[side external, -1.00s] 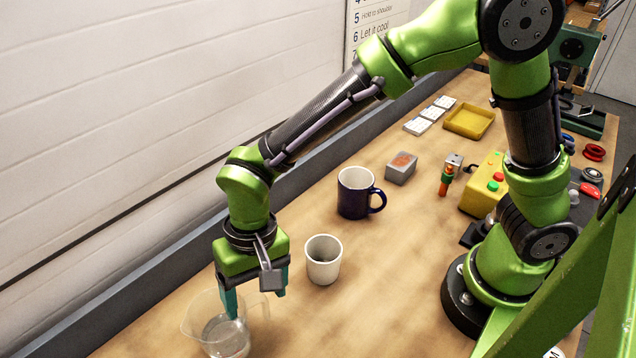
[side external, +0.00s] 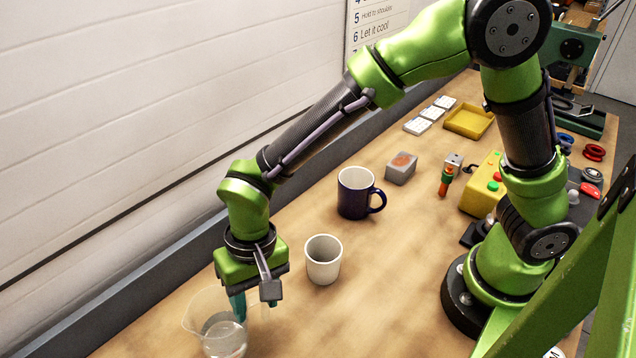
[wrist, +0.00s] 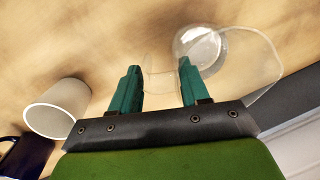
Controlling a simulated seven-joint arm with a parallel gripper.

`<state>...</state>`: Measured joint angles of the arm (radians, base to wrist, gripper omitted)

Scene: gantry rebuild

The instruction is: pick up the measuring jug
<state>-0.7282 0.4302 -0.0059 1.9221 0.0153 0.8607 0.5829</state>
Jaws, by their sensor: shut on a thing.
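The clear measuring jug (side external: 222,336) stands at the near left end of the bench, by the wall side. In the wrist view, the jug (wrist: 240,62) lies to the right of the fingers, and its clear handle reaches between them. My gripper (side external: 246,304) points down at the jug's handle side. In the wrist view, my gripper (wrist: 158,84) has its two teal fingers on either side of the handle, shut on it. The transparent handle is faint, so the exact contact is hard to see. No lift off the bench can be made out.
A white cup (side external: 323,262) stands close to the right of my gripper. A dark blue mug (side external: 357,194) is behind it, with a grey block (side external: 401,168) farther back. A raised grey ledge (side external: 160,266) runs along the wall. The front middle of the bench is clear.

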